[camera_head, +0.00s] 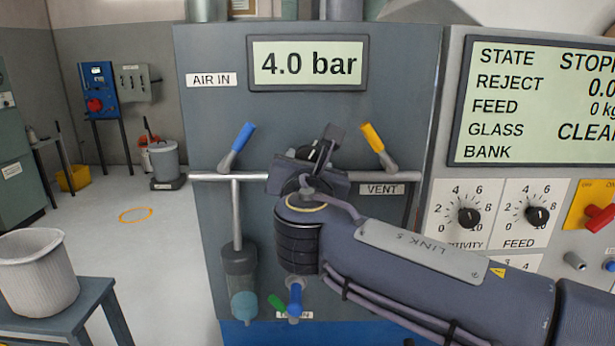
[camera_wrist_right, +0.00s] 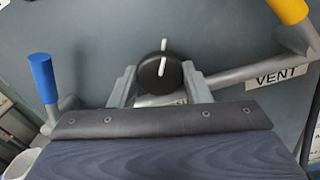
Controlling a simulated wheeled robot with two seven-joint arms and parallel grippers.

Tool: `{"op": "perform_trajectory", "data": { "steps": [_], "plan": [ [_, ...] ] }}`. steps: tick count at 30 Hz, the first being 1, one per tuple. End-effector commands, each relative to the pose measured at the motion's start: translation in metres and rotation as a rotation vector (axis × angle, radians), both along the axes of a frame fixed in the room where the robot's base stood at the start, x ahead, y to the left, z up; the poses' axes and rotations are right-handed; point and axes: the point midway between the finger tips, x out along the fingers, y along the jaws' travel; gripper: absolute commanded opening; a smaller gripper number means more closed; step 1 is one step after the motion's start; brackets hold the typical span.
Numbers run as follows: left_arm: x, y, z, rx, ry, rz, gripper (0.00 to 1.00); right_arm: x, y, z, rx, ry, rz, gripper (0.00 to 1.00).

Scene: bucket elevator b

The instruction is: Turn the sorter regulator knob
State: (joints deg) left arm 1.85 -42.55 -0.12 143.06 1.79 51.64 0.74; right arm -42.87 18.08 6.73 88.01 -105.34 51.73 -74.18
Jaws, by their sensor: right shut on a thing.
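The regulator knob is a round black knob (camera_wrist_right: 160,72) with a white pointer line, seen in the right wrist view. The line stands nearly upright, leaning slightly right. My right gripper (camera_wrist_right: 160,85) is shut on the knob, with one grey finger on each side of it. In the head view my right arm comes in from the lower right and the right gripper (camera_head: 316,152) is at the grey panel (camera_head: 215,130), between the blue and yellow handles. The gripper hides most of the knob there. The display (camera_head: 308,63) above reads 4.0 bar. My left gripper is not in view.
A blue-handled valve (camera_head: 243,138) is left of the knob and a yellow-handled valve (camera_head: 373,138) right, above the VENT label (camera_head: 382,189). Another panel with knobs (camera_head: 469,216) stands at right. Open floor lies at left.

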Motion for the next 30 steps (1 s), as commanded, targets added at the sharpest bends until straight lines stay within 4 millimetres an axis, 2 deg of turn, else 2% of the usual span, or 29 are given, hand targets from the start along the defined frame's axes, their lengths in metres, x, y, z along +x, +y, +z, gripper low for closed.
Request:
{"op": "perform_trajectory", "data": {
  "steps": [9, 10, 14, 23, 26, 30],
  "plan": [
    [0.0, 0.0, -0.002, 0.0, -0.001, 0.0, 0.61, 0.0, 0.0, -0.001, 0.025, 0.003, 0.001, 0.2],
    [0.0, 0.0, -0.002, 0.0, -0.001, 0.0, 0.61, 0.0, 0.0, -0.001, 0.025, 0.003, 0.001, 0.46],
    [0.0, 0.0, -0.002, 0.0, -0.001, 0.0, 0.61, 0.0, 0.0, 0.0, 0.024, 0.003, 0.001, 0.63],
    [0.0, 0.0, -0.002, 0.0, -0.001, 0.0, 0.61, -0.001, 0.0, 0.0, 0.024, 0.002, 0.001, 0.64],
    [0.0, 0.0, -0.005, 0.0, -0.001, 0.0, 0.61, -0.01, 0.001, 0.0, 0.025, -0.001, 0.002, 0.64],
    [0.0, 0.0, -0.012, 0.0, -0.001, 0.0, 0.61, -0.033, 0.0, -0.001, 0.025, -0.001, 0.003, 0.64]
  ]
}}
